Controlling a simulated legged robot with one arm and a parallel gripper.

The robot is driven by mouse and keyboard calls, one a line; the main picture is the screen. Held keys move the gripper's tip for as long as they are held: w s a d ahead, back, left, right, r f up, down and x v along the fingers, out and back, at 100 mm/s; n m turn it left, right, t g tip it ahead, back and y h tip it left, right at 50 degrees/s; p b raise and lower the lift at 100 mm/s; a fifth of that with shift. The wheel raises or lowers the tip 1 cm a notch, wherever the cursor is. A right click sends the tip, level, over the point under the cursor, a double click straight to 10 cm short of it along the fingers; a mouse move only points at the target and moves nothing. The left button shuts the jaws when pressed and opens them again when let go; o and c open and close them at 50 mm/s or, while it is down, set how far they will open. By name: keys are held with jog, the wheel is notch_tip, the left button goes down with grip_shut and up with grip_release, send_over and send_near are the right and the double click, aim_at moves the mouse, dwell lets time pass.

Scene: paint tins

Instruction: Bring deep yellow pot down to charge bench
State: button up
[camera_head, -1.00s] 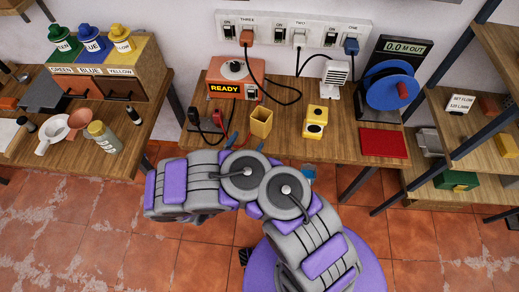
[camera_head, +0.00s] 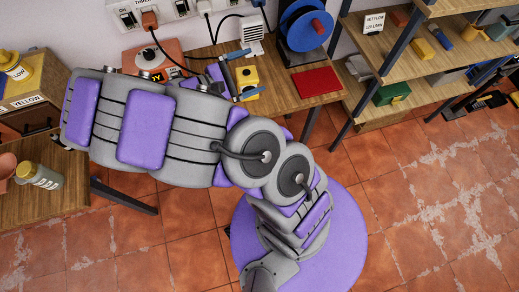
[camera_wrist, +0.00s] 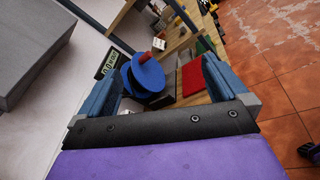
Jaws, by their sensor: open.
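My gripper (camera_head: 243,75) is open over the middle bench (camera_head: 321,97), its blue fingers apart around the view of a yellow block-shaped device (camera_head: 250,77). I cannot tell whether they touch it. In the wrist view my gripper (camera_wrist: 165,80) shows nothing held between its fingers. The mustard-yellow square pot seen earlier on this bench is now hidden behind my arm.
A blue reel (camera_head: 303,25) stands behind a red mat (camera_head: 316,79). The orange charger (camera_head: 150,60) is partly covered by my arm. Right shelves (camera_head: 412,92) hold a green box (camera_head: 392,93). The tiled floor at right is mostly clear.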

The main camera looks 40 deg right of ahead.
jog(key=s+a+r+m+g+y, duration=0.1)
jog(key=s+r+m+g+y, duration=0.1)
jog(key=s+m+y, duration=0.45)
jog(key=s+r+m+g+y, duration=0.2)
jog(key=s+y, duration=0.1)
jog(key=s, duration=0.6)
jog(key=s+a+r+m+t+y, duration=0.1)
jog(key=s+a+r+t+y, duration=0.1)
jog(key=s+a+y, duration=0.5)
jog(key=s+a+t, duration=0.1)
jog(key=a, duration=0.3)
jog(key=shift+a+t, duration=0.3)
jog(key=shift+a, duration=0.1)
jog(key=shift+w+f+m, duration=0.1)
jog(key=shift+f+m, duration=0.1)
jog(key=shift+m, duration=0.05)
